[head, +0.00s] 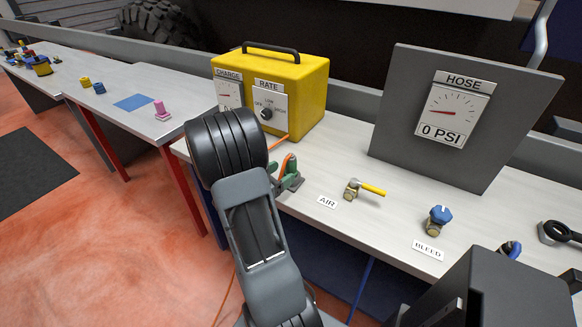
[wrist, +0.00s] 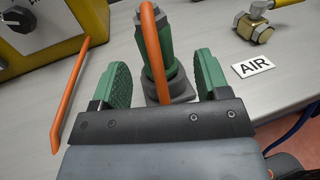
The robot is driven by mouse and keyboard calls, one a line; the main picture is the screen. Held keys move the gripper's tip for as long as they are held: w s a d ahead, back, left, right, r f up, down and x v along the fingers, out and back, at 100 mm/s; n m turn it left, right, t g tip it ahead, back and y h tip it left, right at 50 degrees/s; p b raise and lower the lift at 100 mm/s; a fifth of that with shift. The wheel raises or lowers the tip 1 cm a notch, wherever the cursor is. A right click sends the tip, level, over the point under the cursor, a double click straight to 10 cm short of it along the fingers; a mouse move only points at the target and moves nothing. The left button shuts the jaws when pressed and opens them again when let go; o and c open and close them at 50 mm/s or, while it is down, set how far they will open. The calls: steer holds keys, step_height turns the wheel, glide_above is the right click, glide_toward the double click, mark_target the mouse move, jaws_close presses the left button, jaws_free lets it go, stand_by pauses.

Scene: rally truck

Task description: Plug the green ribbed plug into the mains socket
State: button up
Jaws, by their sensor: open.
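The green ribbed plug (wrist: 167,45) stands in the middle of the wrist view, with an orange cable (wrist: 152,50) arching over its near side. Its lower end meets a dark grey base (wrist: 182,88); I cannot tell whether it is seated in it. My gripper (wrist: 162,75) is open, one green finger pad on each side of the plug, with visible gaps between. In the head view my gripper (head: 288,177) is over the bench beside the yellow charger (head: 312,85), and my arm partly hides this area. I cannot make out the mains socket.
The grey hose gauge panel (head: 400,125) stands at the back right. A yellow-handled air valve (head: 368,188) and a blue bleed knob (head: 438,218) lie to the right. Another orange cable section (wrist: 78,95) slants left of my gripper. The bench front is mostly clear.

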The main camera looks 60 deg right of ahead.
mark_target(291, 156)
steer(key=x, duration=0.3)
steer(key=shift+w+d+r+p, duration=0.1)
steer(key=shift+d+r+p, duration=0.1)
steer(key=shift+d+p, duration=0.25)
steer(key=shift+x, duration=0.8)
steer(key=shift+c, duration=0.5)
steer(key=c, duration=0.9)
steer(key=shift+r, duration=0.1)
steer(key=shift+c, duration=0.2)
steer(key=shift+r, duration=0.25)
steer(key=r, duration=0.3)
steer(key=shift+a+r, duration=0.2)
steer(key=shift+a, duration=0.2)
steer(key=s+a+r, duration=0.3)
steer(key=a+r, duration=0.5)
steer(key=a, duration=0.5)
steer(key=shift+s+r, duration=0.25)
steer(key=shift+r, duration=0.15)
